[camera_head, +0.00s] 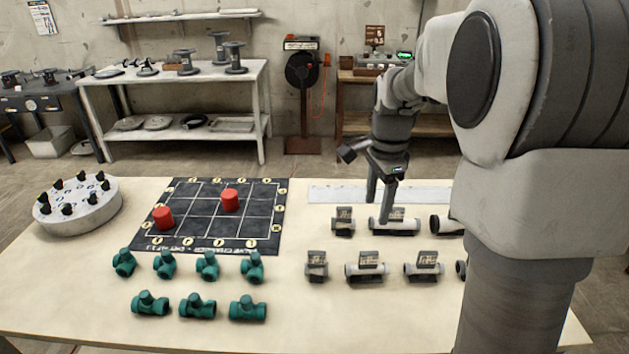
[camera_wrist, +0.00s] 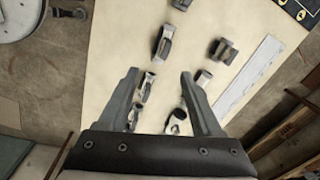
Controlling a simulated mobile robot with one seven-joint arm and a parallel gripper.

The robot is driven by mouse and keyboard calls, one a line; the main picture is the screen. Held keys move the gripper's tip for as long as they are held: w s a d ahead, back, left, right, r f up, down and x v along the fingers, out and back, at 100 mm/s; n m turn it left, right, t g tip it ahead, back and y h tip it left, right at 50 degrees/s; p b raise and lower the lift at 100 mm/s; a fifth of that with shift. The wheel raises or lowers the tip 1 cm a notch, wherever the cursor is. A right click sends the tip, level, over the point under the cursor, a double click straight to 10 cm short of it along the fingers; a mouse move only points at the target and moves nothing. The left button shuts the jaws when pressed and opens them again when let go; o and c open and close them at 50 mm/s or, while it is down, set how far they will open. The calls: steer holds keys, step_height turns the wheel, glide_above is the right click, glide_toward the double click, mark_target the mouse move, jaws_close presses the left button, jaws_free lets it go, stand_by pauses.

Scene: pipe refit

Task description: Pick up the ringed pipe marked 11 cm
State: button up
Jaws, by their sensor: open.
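Several grey pipes with dark label blocks lie in two rows on the right of the table. The labels are too small to read, so I cannot tell which pipe is marked 11 cm. My gripper (camera_head: 378,208) points down, open and empty, over the back row, with a fingertip in front of the longer middle pipe (camera_head: 404,226). In the wrist view my gripper (camera_wrist: 160,76) spans a gap with pipe ends between and beside its fingers. The right finger partly hides one pipe (camera_wrist: 203,76). A front-row pipe (camera_wrist: 163,44) lies beyond the fingertips.
Left of the back-row middle pipe is a short pipe (camera_head: 343,222); to its right is a dark-ended pipe (camera_head: 440,224), partly hidden by my arm. A pale strip (camera_head: 335,194) lies behind. Green fittings (camera_head: 207,265), a black grid mat (camera_head: 190,241) with red cylinders, and a round holder (camera_head: 80,215) stand left.

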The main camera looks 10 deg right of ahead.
step_height(320, 180, down, 4)
steer(key=w+d+m, duration=0.2)
steer(key=w+m, duration=0.1)
steer(key=b, duration=0.2)
glide_above(367, 266)
steer(key=d, duration=0.1)
steer(key=shift+g, duration=0.4)
steer(key=f, duration=1.2)
steer(key=shift+w+d+f, duration=0.15)
steer(key=shift+w+f, duration=0.05)
steer(key=shift+w, duration=0.1)
steer(key=shift+w+a+f+b, duration=0.1)
steer(key=shift+a+f+b, duration=0.1)
steer(key=shift+f, duration=1.15)
steer(key=shift+a+f+b, duration=0.2)
steer(key=shift+f, duration=1.15)
jaws_close()
